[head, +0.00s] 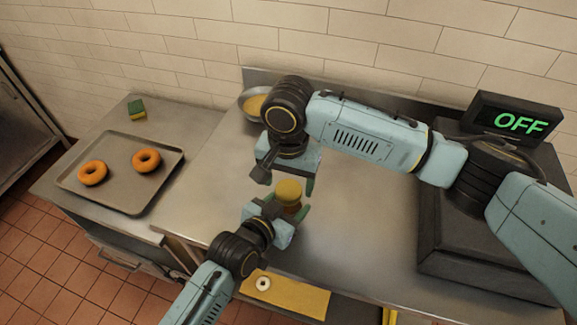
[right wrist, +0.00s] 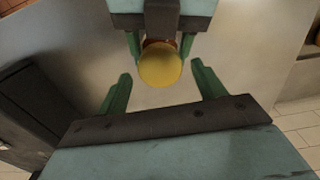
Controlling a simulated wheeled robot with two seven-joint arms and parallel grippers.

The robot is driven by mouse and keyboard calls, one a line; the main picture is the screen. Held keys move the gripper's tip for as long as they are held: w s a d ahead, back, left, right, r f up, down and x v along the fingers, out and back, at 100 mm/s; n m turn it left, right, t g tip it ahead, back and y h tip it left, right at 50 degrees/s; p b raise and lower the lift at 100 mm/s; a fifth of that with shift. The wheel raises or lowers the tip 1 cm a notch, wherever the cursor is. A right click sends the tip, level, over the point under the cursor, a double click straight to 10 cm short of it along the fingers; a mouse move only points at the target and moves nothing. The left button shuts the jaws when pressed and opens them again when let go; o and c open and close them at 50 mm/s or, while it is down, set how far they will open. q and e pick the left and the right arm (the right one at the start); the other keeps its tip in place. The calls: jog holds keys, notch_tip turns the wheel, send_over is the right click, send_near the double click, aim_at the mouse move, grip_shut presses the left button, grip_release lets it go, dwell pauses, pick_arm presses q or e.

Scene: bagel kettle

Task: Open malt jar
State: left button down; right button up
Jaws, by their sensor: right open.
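The malt jar (head: 290,207) has a round yellow lid (head: 289,189) and appears upright near the counter's front edge. My left gripper (head: 280,212) has its green fingers on both sides of the jar body and seems shut on it. The lid also shows in the right wrist view (right wrist: 160,65), with the left gripper's fingers close against the jar behind it. My right gripper (head: 287,179) is open above the jar. In the right wrist view its fingers are spread wide, apart from the lid. The jar body is mostly hidden.
A tray (head: 120,197) with two bagels (head: 146,160) lies on the left counter, near a green-yellow sponge (head: 136,108). A bowl (head: 252,98) stands at the back wall. A dark unit with an OFF display (head: 519,122) is at the right. A yellow board (head: 300,297) holds a small pale ring (head: 263,284).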

jog(key=shift+f, duration=0.75)
jog(key=c, duration=1)
jog(key=n, duration=0.6)
jog(key=shift+r+n, duration=0.1)
jog(key=shift+n, duration=0.3)
jog(key=o, duration=1.1)
jog(key=shift+c, duration=0.2)
